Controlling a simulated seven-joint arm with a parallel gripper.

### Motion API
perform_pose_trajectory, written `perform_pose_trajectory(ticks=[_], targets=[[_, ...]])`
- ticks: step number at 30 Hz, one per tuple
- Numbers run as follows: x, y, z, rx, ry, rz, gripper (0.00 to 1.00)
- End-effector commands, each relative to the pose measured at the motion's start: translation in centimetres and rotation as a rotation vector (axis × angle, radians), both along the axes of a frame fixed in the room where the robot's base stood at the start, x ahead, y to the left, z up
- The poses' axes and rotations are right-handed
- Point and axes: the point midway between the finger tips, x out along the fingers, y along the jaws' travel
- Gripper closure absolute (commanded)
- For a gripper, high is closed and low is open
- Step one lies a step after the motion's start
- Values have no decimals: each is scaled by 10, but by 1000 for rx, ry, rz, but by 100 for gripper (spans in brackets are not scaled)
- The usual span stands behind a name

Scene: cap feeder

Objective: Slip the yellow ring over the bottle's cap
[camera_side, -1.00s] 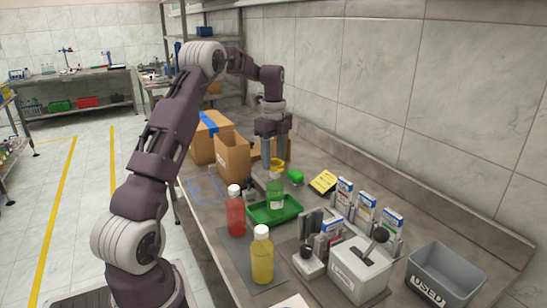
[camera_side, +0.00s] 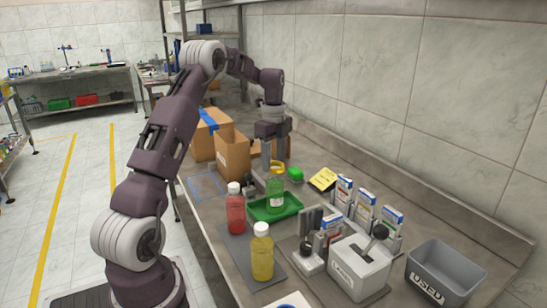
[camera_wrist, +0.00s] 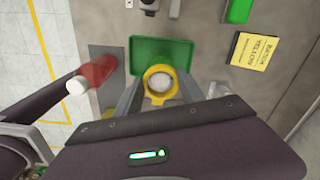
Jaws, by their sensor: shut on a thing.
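My gripper (camera_side: 276,166) is shut on the yellow ring (camera_side: 279,167), above the green tray (camera_side: 258,217). The green bottle (camera_side: 275,195) stands upright in that tray, directly below the ring. In the wrist view, the ring (camera_wrist: 149,76) lies between my fingertips (camera_wrist: 158,86), and the bottle's white cap (camera_wrist: 162,84) shows through its opening, roughly centred. In the side view, the ring and a finger cover the bottle's top. I cannot tell whether the ring is around the cap or just above it.
A red bottle (camera_side: 236,214) and a yellow bottle (camera_side: 262,258) stand to the front. A yellow note (camera_side: 322,179) lies right of the tray. A grey box with a lever (camera_side: 360,271) and a grey bin (camera_side: 446,274) stand at right. Cardboard boxes (camera_side: 232,155) are behind.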

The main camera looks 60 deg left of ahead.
Motion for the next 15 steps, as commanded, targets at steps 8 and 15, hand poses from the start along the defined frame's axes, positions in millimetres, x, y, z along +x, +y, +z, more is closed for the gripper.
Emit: perform_pose_trajectory(ticks=[8, 15], targets=[[0, 0, -1, 0, 0, 0, 91], [0, 0, -5, 1, -1, 0, 91]])
